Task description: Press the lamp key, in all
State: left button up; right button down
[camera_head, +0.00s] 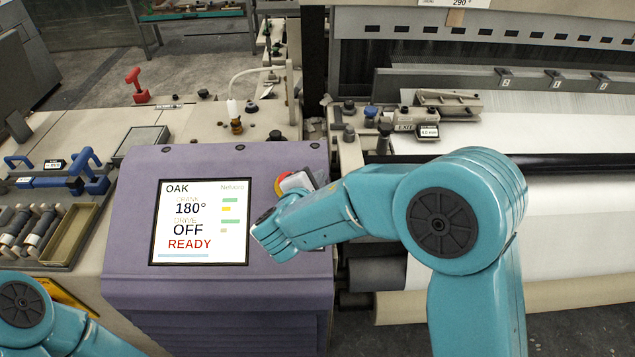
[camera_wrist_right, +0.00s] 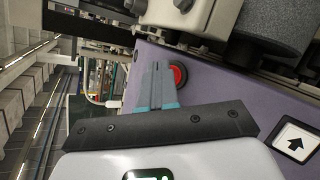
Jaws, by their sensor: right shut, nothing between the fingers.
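The purple control box (camera_head: 215,300) carries a lit screen (camera_head: 205,222) reading OAK, 180°, DRIVE OFF and READY. My right arm reaches over the box's right side, and its wrist hides the fingertips in the head view. I cannot pick out the lamp key. My left gripper is out of view.
The loom with white cloth (camera_head: 550,135) and a roller stands at the right. Blue-handled tools (camera_head: 75,170), a tray (camera_head: 75,238) and a red-handled part (camera_head: 137,85) lie on the left bench. Small knobs and fittings stand behind the box.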

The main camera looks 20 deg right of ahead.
jog(key=shift+w+f+b, duration=0.15)
jog(key=shift+f+b, duration=0.2)
jog(key=shift+b, duration=0.25)
dwell(0.7)
jog(key=shift+r, duration=0.1)
jog(key=shift+s+r, duration=0.35)
jog(key=shift+r, duration=0.3)
dwell(0.3)
jog(key=r, duration=0.1)
jog(key=s+r+p, duration=0.1)
jog(key=r, duration=0.1)
jog(key=s+r+p, duration=0.1)
jog(key=shift+a+r, duration=0.3)
jog(key=shift+a, duration=0.05)
jog(key=shift+s+f, duration=0.1)
dwell(0.6)
